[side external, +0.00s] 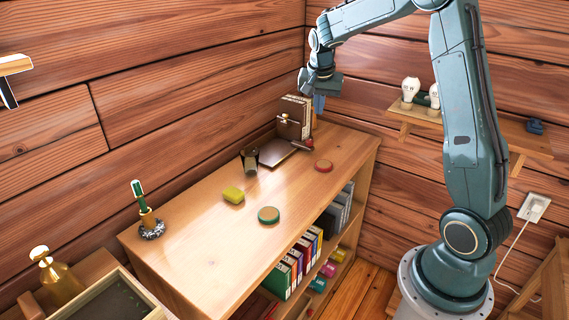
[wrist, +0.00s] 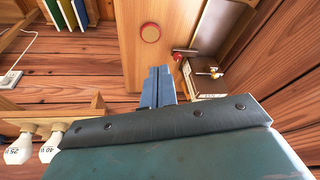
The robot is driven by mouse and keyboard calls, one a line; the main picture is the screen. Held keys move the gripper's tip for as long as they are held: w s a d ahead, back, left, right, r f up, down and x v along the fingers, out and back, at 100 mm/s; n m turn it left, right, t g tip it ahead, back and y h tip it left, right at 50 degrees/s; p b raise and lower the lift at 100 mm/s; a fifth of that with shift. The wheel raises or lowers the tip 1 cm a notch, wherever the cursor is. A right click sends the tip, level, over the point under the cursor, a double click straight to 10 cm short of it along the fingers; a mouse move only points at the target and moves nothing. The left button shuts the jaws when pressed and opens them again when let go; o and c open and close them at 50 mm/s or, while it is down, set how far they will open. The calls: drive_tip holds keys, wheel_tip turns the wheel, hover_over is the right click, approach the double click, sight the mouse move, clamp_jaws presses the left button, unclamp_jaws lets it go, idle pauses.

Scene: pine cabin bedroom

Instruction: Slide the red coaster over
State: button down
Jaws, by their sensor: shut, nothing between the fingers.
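The red coaster (side external: 323,166) is a small disc with a red rim and tan top, lying flat near the far right end of the wooden cabinet top (side external: 195,250). It also shows in the wrist view (wrist: 150,32), just beyond my fingertips. My gripper (side external: 319,108) is shut and empty, pointing down above the cabinet's far end, apart from the coaster. In the wrist view its blue fingers (wrist: 159,70) are together. A green-rimmed coaster (side external: 268,215) lies nearer the front edge.
The surface between the two coasters is clear.

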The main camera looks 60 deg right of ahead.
drive_tip(key=w+d+f+m+g, duration=0.1)
drive_tip(key=w+d+f+m, duration=0.1)
drive_tip(key=d+f, duration=0.45)
drive_tip(key=m+g, duration=0.1)
drive_tip(key=m, duration=0.2)
hover_over(335, 160)
drive_tip(key=a, duration=0.3)
wheel_tip(335, 160, down, 8)
drive_tip(key=shift+w+d+r, duration=0.1)
drive_tip(key=shift+w+d, duration=0.15)
drive_tip(key=x, duration=1)
drive_tip(key=shift+s+d, duration=0.1)
drive_tip(key=shift+d, duration=0.05)
drive_tip(key=shift+a+r, duration=0.1)
drive_tip(key=shift+a, duration=0.8)
drive_tip(key=shift+w+a, duration=0.25)
drive_tip(key=shift+a, duration=0.85)
